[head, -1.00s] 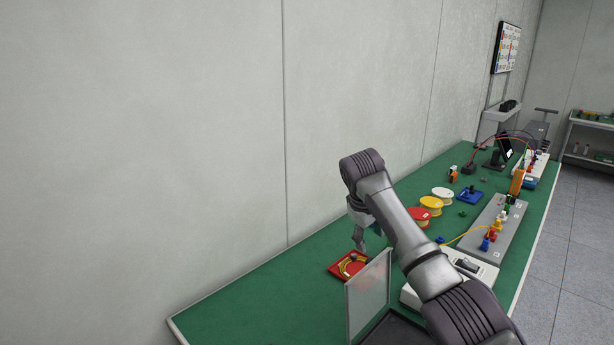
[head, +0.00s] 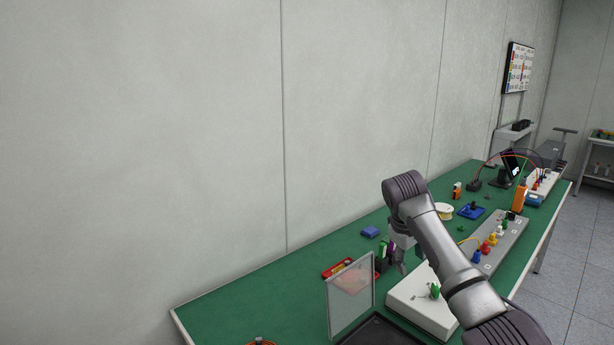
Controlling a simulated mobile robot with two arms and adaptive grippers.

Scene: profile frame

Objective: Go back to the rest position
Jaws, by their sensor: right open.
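My right arm comes in from the lower right over the green bench (head: 225,306). My right gripper (head: 400,266) hangs down over the bench, next to the grey-white box and the clear upright panel. Its fingers are small in the picture and partly hidden by the arm; it is open, and I see nothing held in it. My left gripper is not in view.
A clear panel (head: 350,292) stands on a dark tray. A white box (head: 424,306), red tray (head: 338,268), blue block (head: 370,232), cream spool (head: 444,210) and grey terminal strip (head: 507,240) are on the bench. The left end is mostly clear.

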